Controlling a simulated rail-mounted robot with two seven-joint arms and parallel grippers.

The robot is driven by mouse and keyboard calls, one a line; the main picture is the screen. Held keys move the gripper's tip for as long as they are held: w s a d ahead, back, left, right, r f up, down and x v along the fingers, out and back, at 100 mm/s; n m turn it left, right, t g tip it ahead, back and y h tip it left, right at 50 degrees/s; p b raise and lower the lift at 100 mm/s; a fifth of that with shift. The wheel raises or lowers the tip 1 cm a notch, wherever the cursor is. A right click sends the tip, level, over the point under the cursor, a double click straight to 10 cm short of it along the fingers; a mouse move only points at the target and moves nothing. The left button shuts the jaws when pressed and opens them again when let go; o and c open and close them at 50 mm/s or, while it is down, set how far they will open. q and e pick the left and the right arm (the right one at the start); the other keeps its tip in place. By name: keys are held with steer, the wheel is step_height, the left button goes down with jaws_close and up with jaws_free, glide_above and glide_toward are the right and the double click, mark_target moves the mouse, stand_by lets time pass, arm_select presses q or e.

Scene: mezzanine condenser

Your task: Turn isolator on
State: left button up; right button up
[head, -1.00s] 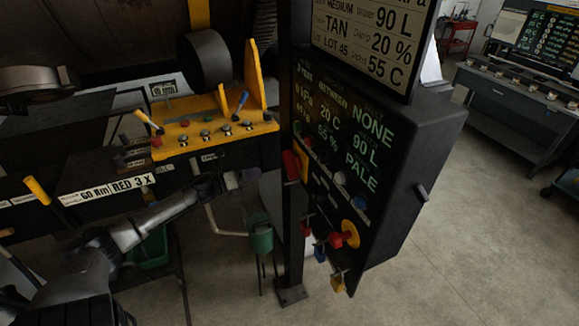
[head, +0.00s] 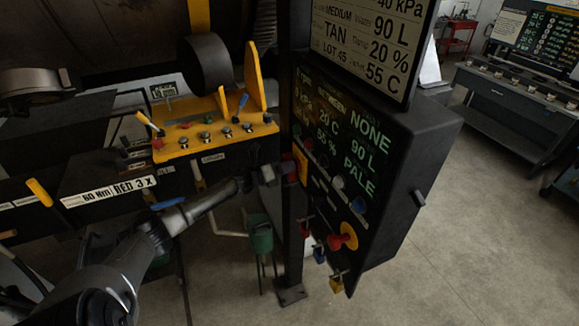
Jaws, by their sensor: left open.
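The dark control cabinet (head: 418,160) stands right of centre with a lit display. A red and yellow switch (head: 301,165) sits on its left edge by the post, partly hidden; it may be the isolator, and its position cannot be read. Lower on the front is a red knob on a round yellow plate (head: 345,238). My left gripper (head: 272,174) is open, just left of the edge switch and pointing at it. It holds nothing, and whether it touches the switch cannot be told. My right gripper is not in view.
A yellow lever console (head: 212,139) is left of the cabinet, above my left forearm. A dark post (head: 292,240) stands close by the gripper. Padlocks (head: 337,283) hang below the cabinet's front. A green container (head: 261,236) is below.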

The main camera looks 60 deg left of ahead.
arm_select(q)
steer(key=shift+w+d, duration=0.1)
steer(key=shift+w, duration=0.35)
steer(key=c, duration=0.9)
